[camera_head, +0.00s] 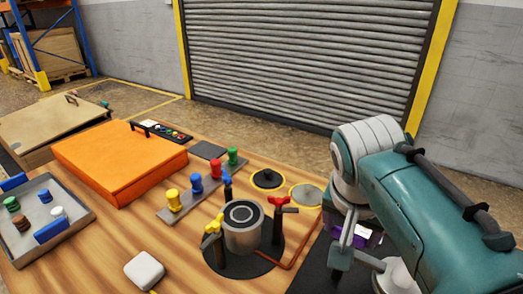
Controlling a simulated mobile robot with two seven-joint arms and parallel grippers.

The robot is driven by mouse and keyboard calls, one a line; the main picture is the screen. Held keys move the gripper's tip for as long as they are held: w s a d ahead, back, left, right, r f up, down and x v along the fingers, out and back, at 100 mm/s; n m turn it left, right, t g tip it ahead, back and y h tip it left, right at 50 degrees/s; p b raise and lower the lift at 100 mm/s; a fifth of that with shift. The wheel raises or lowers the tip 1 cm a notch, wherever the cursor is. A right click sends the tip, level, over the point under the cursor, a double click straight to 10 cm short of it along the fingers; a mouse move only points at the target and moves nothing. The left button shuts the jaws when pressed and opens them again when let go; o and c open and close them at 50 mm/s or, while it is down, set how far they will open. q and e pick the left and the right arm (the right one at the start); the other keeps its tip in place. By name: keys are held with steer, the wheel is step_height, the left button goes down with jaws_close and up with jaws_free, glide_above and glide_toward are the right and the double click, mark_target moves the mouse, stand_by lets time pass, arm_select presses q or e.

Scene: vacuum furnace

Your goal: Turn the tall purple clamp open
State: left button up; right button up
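A purple patch (368,237) shows beside and partly behind my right gripper (341,257), under the teal arm. The arm hides most of it, so I cannot tell its full shape or whether it is the tall purple clamp. The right gripper points down at the right of the table, and its finger gap is not clear. A silver cylinder (242,236) stands on a round black base, with a yellow-topped clamp (212,240), a blue clamp (227,187) and a red-topped clamp (278,210) around it. My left gripper is not in view.
An orange case (115,160) lies at the back left, with a grey tray (75,232) of small parts before it. A strip of coloured knobs (178,208), two round discs and a white block (144,271) are also on the wooden table. A white cone-like piece (398,276) stands by the arm.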

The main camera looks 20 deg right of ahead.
jaws_close()
stand_by(0.3)
